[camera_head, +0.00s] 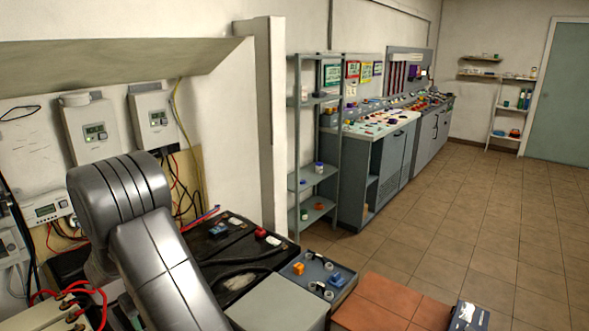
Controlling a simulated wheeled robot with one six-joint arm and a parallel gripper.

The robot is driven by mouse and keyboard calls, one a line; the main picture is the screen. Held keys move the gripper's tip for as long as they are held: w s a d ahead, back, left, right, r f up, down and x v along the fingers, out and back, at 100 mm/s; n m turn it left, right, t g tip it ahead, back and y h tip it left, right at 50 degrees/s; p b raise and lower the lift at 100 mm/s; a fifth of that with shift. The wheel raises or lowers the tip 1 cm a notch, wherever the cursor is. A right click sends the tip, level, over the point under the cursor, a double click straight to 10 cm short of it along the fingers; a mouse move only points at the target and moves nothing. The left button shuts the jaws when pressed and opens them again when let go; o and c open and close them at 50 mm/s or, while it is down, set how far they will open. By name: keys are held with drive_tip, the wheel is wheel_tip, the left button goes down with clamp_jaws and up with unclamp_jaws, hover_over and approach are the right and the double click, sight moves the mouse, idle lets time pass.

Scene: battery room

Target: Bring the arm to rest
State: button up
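My own grey metallic arm rises at the lower left, bent at a rounded joint, in front of the wall boxes and the batteries. My gripper is not visible; the far end of the arm is hidden or outside the picture.
Black batteries (235,250) with cables stand right of the arm, near wall-mounted meter boxes (92,128). A wall edge (266,120) juts out beside them. A grey shelf rack (323,165) and a long workbench (384,165) line the wall. Tiled floor (480,215) is open at right.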

wheel_tip(320, 180, up, 6)
drive_tip(key=shift+r, duration=0.15)
idle(0.3)
drive_tip(key=shift+d, duration=0.1)
